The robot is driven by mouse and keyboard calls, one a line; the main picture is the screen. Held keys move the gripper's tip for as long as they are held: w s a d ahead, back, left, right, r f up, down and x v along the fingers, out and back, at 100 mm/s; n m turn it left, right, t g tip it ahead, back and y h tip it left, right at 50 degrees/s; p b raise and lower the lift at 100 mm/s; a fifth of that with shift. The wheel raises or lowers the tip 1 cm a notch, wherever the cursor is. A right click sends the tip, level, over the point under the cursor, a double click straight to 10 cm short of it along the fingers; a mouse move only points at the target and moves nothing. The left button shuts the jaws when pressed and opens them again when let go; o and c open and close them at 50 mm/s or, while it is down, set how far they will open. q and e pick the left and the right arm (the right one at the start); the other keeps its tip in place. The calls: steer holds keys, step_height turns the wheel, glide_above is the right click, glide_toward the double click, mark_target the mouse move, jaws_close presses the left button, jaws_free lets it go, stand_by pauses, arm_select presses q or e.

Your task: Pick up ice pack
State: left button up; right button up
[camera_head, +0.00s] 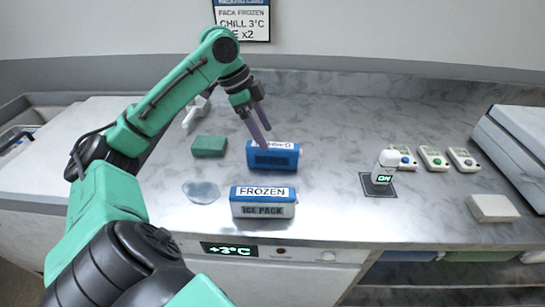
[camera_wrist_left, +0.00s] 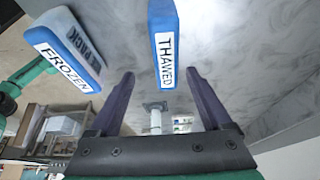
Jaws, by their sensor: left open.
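Two blue-and-white ice packs are on the marble counter. The one labelled FROZEN (camera_head: 262,210) lies near the front edge, and it also shows at upper left in the left wrist view (camera_wrist_left: 50,52). The other (camera_head: 273,163) lies just behind it, its label partly hidden by my fingers; in the left wrist view this pack (camera_wrist_left: 165,15) reads THAWED. My left gripper (camera_head: 267,139) is open and empty, over the thawed pack. In the wrist view its fingers (camera_wrist_left: 160,73) stand on either side of that pack's line, with the pack beyond the tips. My right gripper is out of view.
A green block (camera_head: 208,146) and a clear flat blob (camera_head: 201,192) lie left of the packs. A white device (camera_head: 384,165) stands on a dark mat at right, near several small meters (camera_head: 433,158) and a white block (camera_head: 492,208). The counter between packs and mat is clear.

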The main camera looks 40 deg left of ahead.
mark_target(269, 144)
arm_select(q)
steer(key=x, duration=0.5)
steer(key=a+x, duration=0.1)
steer(key=x, duration=0.1)
steer(key=shift+w+f+p, duration=0.35)
steer(key=shift+f+p, duration=0.05)
steer(key=shift+r, duration=0.1)
jaws_close()
